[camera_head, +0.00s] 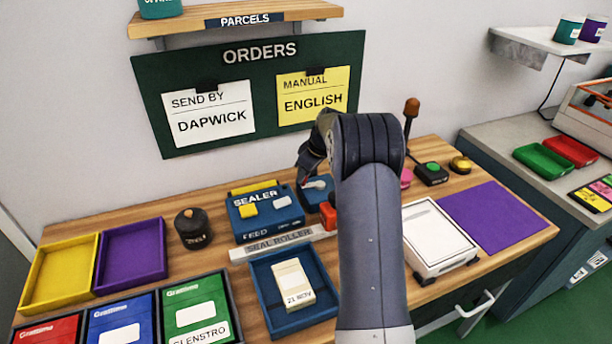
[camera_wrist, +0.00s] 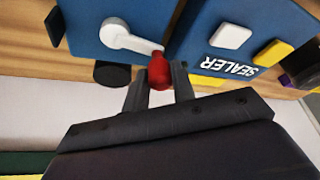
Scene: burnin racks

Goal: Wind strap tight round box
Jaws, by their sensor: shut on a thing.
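My gripper (camera_wrist: 160,82) is shut on a red knob (camera_wrist: 158,68) at the end of a white crank (camera_wrist: 126,38). A white-topped box (camera_head: 438,238) lies right of my arm. A small cream box (camera_head: 292,284) lies in a blue tray (camera_head: 268,318). I cannot make out a strap.
A seal roller bar (camera_head: 275,246) lies before the sealer. A dark round pot (camera_head: 193,229), yellow (camera_head: 60,272) and purple (camera_head: 131,253) trays stand left. A purple mat (camera_head: 497,218) lies right. A brown-knobbed lever (camera_head: 411,108) rises behind my arm.

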